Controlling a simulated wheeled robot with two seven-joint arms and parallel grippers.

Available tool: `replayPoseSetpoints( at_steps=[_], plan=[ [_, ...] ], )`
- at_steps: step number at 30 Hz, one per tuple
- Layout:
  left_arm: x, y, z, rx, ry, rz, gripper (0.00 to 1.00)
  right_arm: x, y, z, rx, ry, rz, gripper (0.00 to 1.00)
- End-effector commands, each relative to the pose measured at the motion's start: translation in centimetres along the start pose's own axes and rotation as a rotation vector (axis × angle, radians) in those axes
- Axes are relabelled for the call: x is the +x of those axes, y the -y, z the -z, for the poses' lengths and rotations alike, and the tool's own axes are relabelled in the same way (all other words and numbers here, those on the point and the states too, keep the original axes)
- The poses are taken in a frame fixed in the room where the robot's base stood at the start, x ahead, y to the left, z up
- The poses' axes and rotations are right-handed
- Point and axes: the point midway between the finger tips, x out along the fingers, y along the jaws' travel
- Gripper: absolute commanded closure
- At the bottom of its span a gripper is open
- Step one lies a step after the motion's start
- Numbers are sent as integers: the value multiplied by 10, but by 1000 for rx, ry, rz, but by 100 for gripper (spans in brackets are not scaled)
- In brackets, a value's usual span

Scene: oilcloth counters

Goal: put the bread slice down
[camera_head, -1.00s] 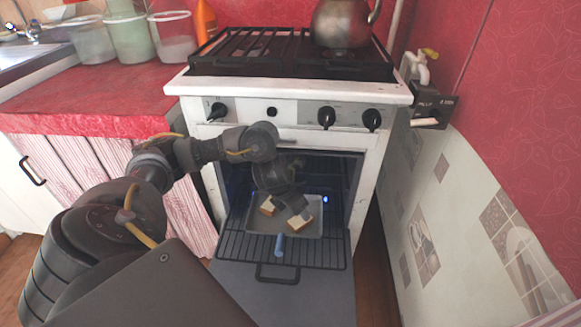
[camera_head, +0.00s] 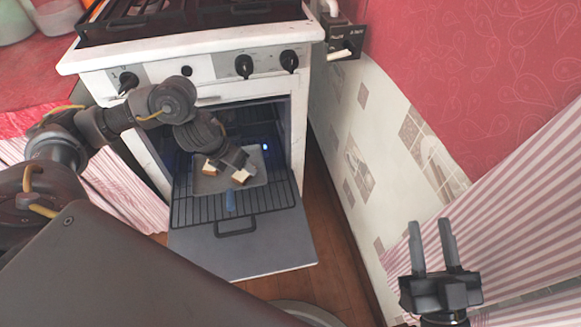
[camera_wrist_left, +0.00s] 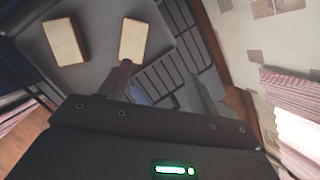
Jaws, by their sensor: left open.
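Two pale bread slices with brown crusts lie on a grey tray (camera_head: 204,187) on the oven rack. One slice (camera_head: 241,177) is at the right, the other slice (camera_head: 209,170) at the left. My left gripper (camera_head: 245,165) reaches down into the oven at the right slice; its fingers are partly hidden in the head view. In the left wrist view the right slice (camera_wrist_left: 133,40) lies just beyond the tip of one open finger, and the left slice (camera_wrist_left: 63,40) is apart from it. My right gripper (camera_head: 432,240) is open and empty at the lower right.
The oven rack (camera_head: 205,212) is pulled out over the lowered oven door (camera_head: 255,253). The white stove (camera_head: 205,68) front with its knobs is above the opening. A tiled wall (camera_head: 345,140) runs along the right side. Wooden floor shows between the door and the wall.

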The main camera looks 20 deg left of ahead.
Motion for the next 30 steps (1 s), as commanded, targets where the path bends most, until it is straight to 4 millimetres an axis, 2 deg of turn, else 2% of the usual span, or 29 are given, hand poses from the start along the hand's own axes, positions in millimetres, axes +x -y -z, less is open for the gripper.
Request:
replayPoseSetpoints(
  at_steps=[1,2,3,5,6,8,9,12,14,15,17,19,24,27,30],
  plan=[
    [12,31,11,-35,-18,84,37,0,0,0,0,0,0,64],
    [18,53,18,-70,-29,147,37,0,0,0,0,0,0,64],
    [24,88,27,-129,-47,245,37,0,0,0,0,0,0,64],
    [28,148,45,-245,-89,420,37,0,0,0,0,0,-1,64],
    [24,190,55,-343,-125,551,37,0,0,-1,0,0,-1,64],
    [6,252,68,-519,-194,763,37,0,0,0,0,0,-1,64],
    [-11,287,72,-648,-242,902,37,0,0,0,0,0,-1,64],
    [-63,341,65,-989,-360,1227,37,0,0,0,0,0,-1,64],
    [-92,351,54,-1194,-415,1401,37,0,0,0,0,0,-1,64],
    [-109,350,45,-1323,-443,1507,37,0,0,0,0,0,-1,64],
    [-128,339,33,-1500,-468,1648,37,0,0,0,0,-1,-1,64],
    [-143,320,23,-1675,-477,1784,37,0,0,0,0,-1,0,64],
    [-157,277,16,-1927,-446,1982,37,0,0,0,0,-1,0,64],
    [-159,265,16,-1979,-431,2023,37,0,0,0,0,-1,0,64],
    [-159,263,15,-1989,-428,2032,37,0,0,0,0,-1,0,64]
  ],
)
